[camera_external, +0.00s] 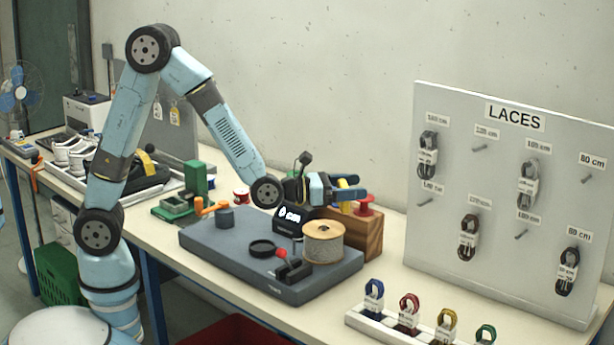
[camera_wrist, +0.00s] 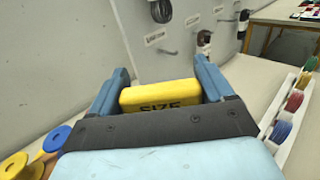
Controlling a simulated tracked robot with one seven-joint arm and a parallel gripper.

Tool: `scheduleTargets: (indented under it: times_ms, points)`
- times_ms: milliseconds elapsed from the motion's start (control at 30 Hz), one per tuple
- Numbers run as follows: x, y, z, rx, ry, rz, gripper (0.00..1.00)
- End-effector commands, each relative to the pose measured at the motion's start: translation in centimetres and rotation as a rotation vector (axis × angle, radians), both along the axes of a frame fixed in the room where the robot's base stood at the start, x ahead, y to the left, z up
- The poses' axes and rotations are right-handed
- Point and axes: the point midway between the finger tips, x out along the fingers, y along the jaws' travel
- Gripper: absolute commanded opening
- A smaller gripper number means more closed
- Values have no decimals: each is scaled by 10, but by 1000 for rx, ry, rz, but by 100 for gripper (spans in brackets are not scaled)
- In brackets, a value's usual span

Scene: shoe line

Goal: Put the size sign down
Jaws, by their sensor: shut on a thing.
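The size sign (camera_wrist: 160,94) is a yellow block with dark lettering reading "SIZE". In the wrist view it sits between the two blue fingers of my gripper (camera_wrist: 161,82), which is shut on it. In the external view my gripper (camera_external: 356,187) points right, above the wooden block and toward the laces board. The sign cannot be made out there, and the fingers seem to hide it. The sign appears held clear of the bench (camera_external: 395,268).
A grey machine base (camera_external: 215,242) with a thread spool (camera_external: 323,242) and a small display lies below my arm. A wooden block (camera_external: 374,236) stands beside it. The LACES board (camera_external: 500,150) stands at right, with a lace rack (camera_external: 390,335) in front. Bench between them is clear.

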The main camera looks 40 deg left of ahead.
Motion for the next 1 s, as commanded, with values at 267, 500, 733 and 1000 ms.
scheduleTargets:
  times_ms: [267,500,733,1000]
  points:
    - [1,0,0,0,0,1,48]
    - [0,0,0,-1,0,1,48]
    - [0,0,0,-1,-1,0,48]
    - [5,-3,-4,0,0,22,48]
